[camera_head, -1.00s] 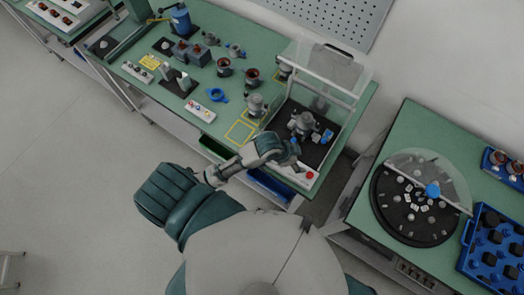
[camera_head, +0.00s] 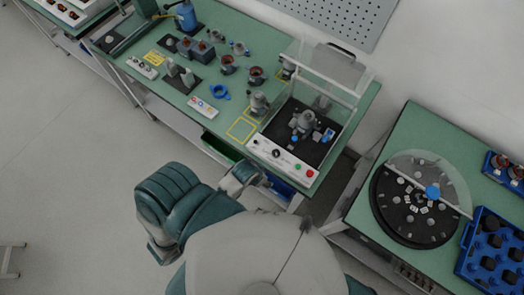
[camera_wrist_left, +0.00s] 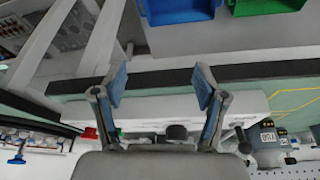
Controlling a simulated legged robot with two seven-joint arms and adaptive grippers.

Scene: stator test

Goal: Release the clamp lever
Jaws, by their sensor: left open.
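The test station's dark fixture bed (camera_head: 283,124) holds a grey metal stator unit (camera_head: 303,121). A blue clamp part (camera_head: 328,136) shows at the unit's right side, and a small blue tip sits at its front. I cannot tell the lever's exact position. My left gripper (camera_wrist_left: 160,85) is open and empty in the left wrist view, its blue-padded fingers spread. In the head view the left gripper (camera_head: 257,178) is off the bench's front edge, below the station and apart from the fixture. My right gripper is not in view.
A white control panel (camera_head: 280,157) with red and green buttons fronts the station. A raised clear guard (camera_head: 335,68) stands at its back. Blue and green bins (camera_wrist_left: 180,10) hang under the bench. A round dial table (camera_head: 395,215) stands to the right.

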